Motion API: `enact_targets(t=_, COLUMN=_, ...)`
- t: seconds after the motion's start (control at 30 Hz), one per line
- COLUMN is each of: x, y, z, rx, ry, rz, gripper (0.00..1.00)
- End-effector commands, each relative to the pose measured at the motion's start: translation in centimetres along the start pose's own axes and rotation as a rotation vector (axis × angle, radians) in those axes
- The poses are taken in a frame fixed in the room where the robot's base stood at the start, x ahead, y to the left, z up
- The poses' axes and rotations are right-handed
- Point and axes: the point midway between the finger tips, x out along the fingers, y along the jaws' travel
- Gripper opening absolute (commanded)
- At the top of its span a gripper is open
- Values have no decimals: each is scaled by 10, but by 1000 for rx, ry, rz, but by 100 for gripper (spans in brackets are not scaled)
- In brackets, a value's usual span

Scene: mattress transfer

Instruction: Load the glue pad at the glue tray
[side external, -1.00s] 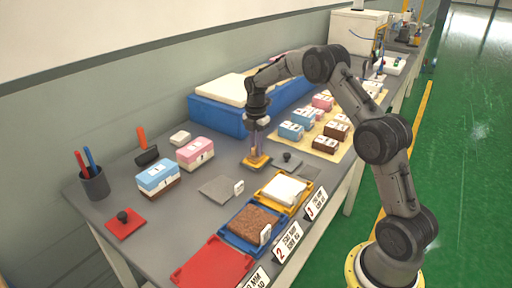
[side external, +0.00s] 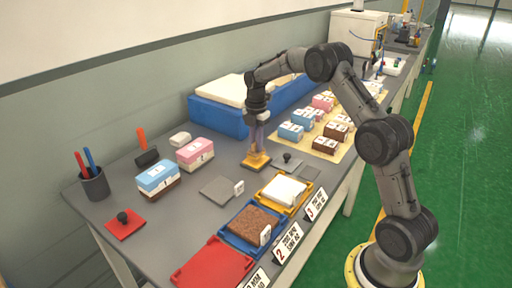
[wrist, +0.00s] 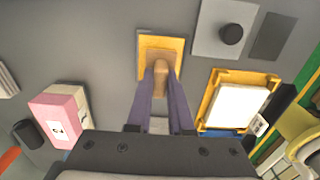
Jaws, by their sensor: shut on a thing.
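The glue pad (side external: 256,161) is a flat yellow-orange square with an upright wooden handle, in mid-table. It also shows at the top of the wrist view (wrist: 145,48). My gripper (side external: 257,148) points down above it, and its purple fingers (wrist: 161,72) are shut on the wooden handle. The pad is at or very near the table; a small gap cannot be judged. A yellow tray (side external: 266,191) with a white slab, a blue tray (side external: 226,228) with a brown fill and a red tray (side external: 187,277) stand along the front edge. Which one is the glue tray cannot be told.
A grey plate with a dark knob (side external: 288,159) lies right of the pad. Pink (side external: 195,153) and blue (side external: 158,178) block stacks and a pen cup (side external: 94,184) stand left. A large blue bin (side external: 216,119) stands behind. Small blocks cover a beige mat (side external: 327,151) at right.

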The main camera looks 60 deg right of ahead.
Motion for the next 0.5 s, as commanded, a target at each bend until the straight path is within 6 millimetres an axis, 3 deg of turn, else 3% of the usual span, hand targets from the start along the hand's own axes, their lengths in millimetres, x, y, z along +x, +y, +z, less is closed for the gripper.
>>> enact_targets(t=0.5, x=-39, y=1, z=0, rx=0, ry=-1, rz=4, gripper=0)
